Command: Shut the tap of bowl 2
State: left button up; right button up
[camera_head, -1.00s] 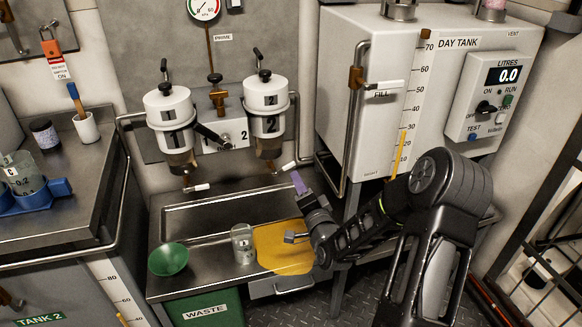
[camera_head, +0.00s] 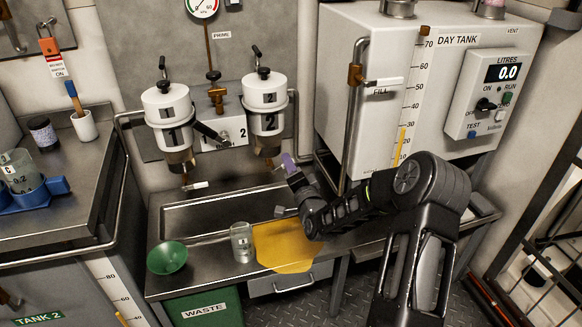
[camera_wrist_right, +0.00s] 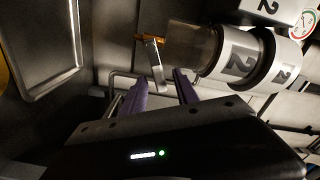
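Bowl 2 (camera_head: 266,105) is a white canister with a clear lower part, mounted on the back wall. Its brass tap (camera_wrist_right: 149,39) sits under it, with a flat pale lever (camera_wrist_right: 154,66) in the right wrist view. In the head view the lever is largely hidden behind my right gripper (camera_head: 287,161). The right gripper has purple fingers and is just below and right of bowl 2. In the wrist view the fingers (camera_wrist_right: 159,77) are apart, and the lever's end shows between their tips; contact cannot be told. My left gripper is not in view.
Bowl 1 (camera_head: 168,115) and its white-handled tap lever (camera_head: 195,186) are left of bowl 2. The day tank (camera_head: 375,110) and its pipe stand close on the right. Below are a beaker (camera_head: 241,243), green funnel (camera_head: 167,257) and yellow cloth (camera_head: 283,247).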

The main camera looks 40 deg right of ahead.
grip_shut()
dwell(0.4)
jog(key=m+b, duration=0.1)
jog(key=m, duration=0.1)
jog(key=f+m+b, duration=0.1)
jog(key=m, duration=0.1)
jog(key=f+m+b, duration=0.1)
jog(key=b, duration=0.1)
jog(key=shift+s+d+f+m, duration=0.15)
jog(key=shift+d+f+m, duration=0.1)
jog(key=shift+m, duration=0.15)
grip_release()
